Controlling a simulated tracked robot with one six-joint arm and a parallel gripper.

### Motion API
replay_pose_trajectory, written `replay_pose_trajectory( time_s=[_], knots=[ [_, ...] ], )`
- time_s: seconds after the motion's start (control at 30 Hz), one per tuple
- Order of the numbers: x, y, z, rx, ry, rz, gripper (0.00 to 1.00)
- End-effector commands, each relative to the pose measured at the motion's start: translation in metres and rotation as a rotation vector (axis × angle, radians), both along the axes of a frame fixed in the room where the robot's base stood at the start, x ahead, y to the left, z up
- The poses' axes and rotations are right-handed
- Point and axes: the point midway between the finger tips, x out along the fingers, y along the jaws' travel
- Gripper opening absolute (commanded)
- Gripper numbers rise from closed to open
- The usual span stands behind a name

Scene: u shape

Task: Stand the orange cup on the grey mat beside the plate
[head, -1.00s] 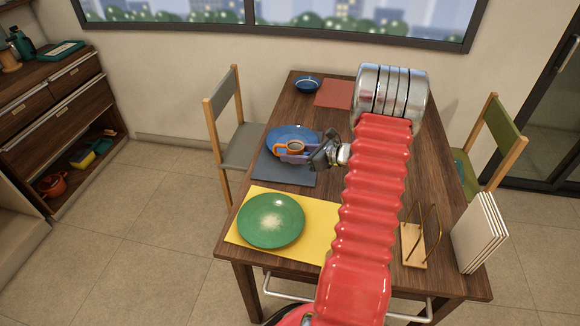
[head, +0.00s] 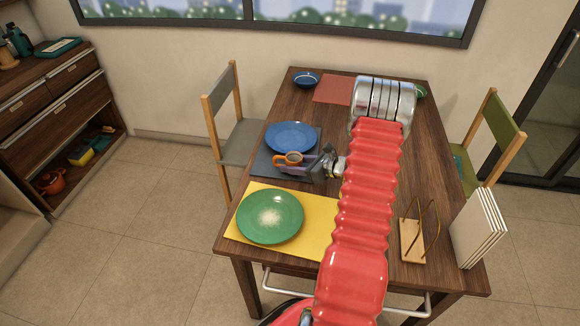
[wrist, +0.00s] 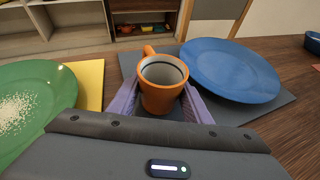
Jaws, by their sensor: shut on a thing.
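The orange cup (wrist: 161,88) is upright between the two purple fingers of my gripper (wrist: 158,108), its handle pointing away in the wrist view. In the head view the cup (head: 291,160) and my gripper (head: 305,165) are over the grey mat (head: 263,163), in front of the blue plate (head: 291,137). The blue plate (wrist: 232,68) lies on the grey mat (wrist: 273,107) to the right of the cup in the wrist view. My gripper is shut on the cup. I cannot tell whether the cup's base touches the mat.
A green plate (head: 270,217) with crumbs sits on a yellow mat (head: 312,212) close to the cup. A red mat (head: 333,89) and a blue bowl (head: 306,80) are at the far end. A wooden rack (head: 413,245) stands at the near right.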

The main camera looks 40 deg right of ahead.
Motion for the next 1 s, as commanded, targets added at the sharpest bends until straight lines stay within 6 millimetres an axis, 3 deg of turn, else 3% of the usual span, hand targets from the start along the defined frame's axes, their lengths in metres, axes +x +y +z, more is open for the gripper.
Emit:
replay_pose_trajectory(
  time_s=[0.37,0.4,0.67,1.0],
  knots=[
    [0.0003,0.0,-0.0032,0.0,-0.001,0.0,0.18],
    [0.0003,0.0001,-0.0039,0.0,0.0,0.0,0.45],
    [0.0005,0.0002,-0.0035,0.0,0.0,0.0,0.63],
    [0.0007,0.0004,-0.001,-0.001,0.0,0.0,0.63]
  ],
)
